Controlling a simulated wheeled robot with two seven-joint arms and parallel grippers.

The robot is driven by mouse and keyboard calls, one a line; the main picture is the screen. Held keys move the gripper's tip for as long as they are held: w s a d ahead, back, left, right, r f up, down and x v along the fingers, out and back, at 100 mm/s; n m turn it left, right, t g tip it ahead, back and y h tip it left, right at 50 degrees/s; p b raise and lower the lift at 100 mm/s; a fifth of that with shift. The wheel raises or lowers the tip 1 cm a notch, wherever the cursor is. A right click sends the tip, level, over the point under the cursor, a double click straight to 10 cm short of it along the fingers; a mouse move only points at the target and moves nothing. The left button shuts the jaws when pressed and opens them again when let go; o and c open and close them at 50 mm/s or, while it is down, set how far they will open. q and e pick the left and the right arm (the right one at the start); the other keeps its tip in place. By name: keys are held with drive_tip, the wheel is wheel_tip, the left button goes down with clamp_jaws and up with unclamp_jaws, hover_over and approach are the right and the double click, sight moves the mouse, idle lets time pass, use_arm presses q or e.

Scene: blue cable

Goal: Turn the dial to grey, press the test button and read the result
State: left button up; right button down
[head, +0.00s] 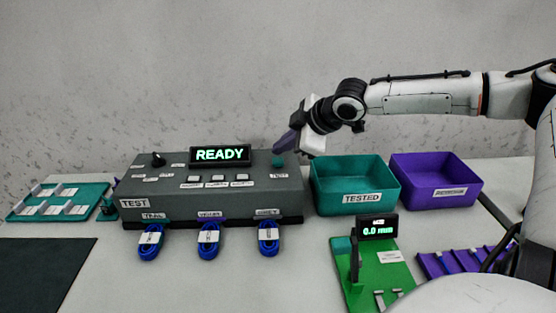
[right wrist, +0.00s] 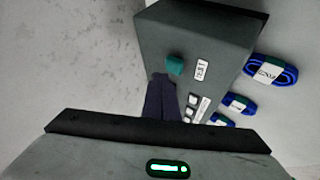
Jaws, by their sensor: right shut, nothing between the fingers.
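The grey tester box (head: 240,205) stands on the table, and its display (head: 220,155) reads READY. The dial (head: 158,159) is a black knob at the box's back left; its setting is too small to read. The teal test button (head: 278,161) is at the box's right end, and it also shows in the right wrist view (right wrist: 175,64). My right gripper (head: 280,146) is shut and empty, with its purple fingers close above the button. In the right wrist view the fingertips (right wrist: 160,76) appear beside the button; contact cannot be told. My left gripper is out of view.
Blue cable coils (head: 151,241), (head: 208,239) and (head: 268,238) lie in front of the box. A teal TESTED bin (head: 360,197) and a purple bin (head: 435,193) stand right. A green gauge (head: 375,270) is front right; a teal tray (head: 62,198) is left.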

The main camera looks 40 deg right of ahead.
sight(282, 162)
drive_tip(key=shift+f, duration=0.1)
drive_tip(key=shift+f, duration=0.35)
drive_tip(key=shift+f+b, duration=0.55)
drive_tip(key=shift+f, duration=0.05)
idle(0.9)
drive_tip(key=shift+r, duration=0.15)
drive_tip(key=shift+r+p, duration=0.8)
drive_tip(key=shift+p, duration=0.25)
wheel_tip(282, 162, up, 5)
drive_tip(key=p, duration=0.5)
drive_tip(key=shift+r, duration=0.1)
